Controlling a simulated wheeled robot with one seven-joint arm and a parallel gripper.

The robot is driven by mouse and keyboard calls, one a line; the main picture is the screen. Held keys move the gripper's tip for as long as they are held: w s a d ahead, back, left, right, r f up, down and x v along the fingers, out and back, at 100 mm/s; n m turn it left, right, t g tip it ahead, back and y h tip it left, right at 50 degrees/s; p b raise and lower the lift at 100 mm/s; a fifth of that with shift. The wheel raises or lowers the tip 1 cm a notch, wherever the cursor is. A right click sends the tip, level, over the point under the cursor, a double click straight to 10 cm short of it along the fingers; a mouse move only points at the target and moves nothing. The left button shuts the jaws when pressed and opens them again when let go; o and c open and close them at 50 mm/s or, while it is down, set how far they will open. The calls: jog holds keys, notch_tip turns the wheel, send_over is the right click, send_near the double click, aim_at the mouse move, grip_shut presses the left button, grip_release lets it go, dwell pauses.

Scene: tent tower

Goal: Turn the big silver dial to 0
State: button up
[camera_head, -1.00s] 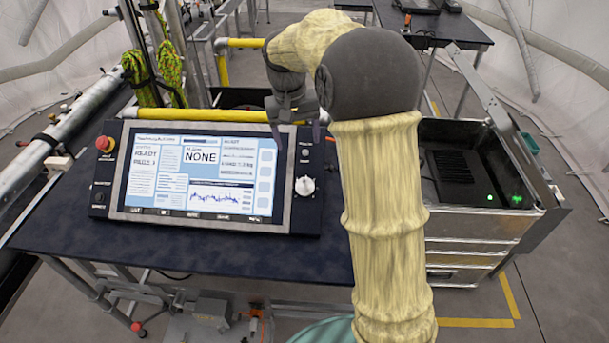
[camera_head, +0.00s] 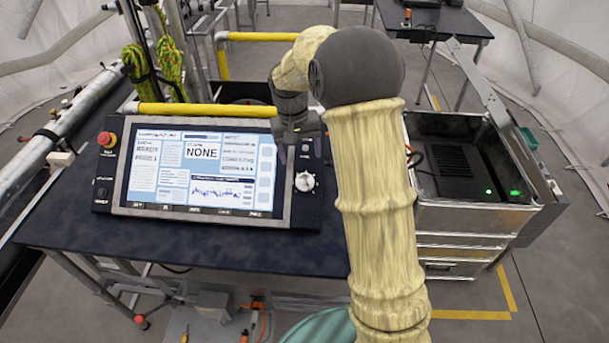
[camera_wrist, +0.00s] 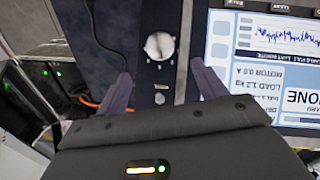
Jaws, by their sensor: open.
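The big silver dial (camera_head: 305,182) is on the right side of the dark control panel, beside the screen (camera_head: 200,168). In the wrist view the dial (camera_wrist: 159,46) is round and pale, with marks around it too small to read. My gripper (camera_wrist: 162,85) is open and empty, its two fingers spread to either side and apart from the dial, which lies beyond the fingertips. In the head view my gripper (camera_head: 293,150) is above the dial, near the panel's upper right, and partly hidden by my arm.
A red emergency button (camera_head: 106,140) is at the panel's left. A yellow rail (camera_head: 205,110) runs behind the panel. An open metal case (camera_head: 470,215) stands right of the table (camera_head: 190,245). The table front is clear.

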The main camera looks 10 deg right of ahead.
aim_at(305, 180)
jog(key=f, duration=0.3)
jog(key=f+p, duration=0.1)
jog(key=f, duration=0.2)
jog(key=d+f+p, duration=0.1)
jog(key=f, duration=0.3)
jog(key=shift+d, duration=0.1)
jog(key=c, duration=1)
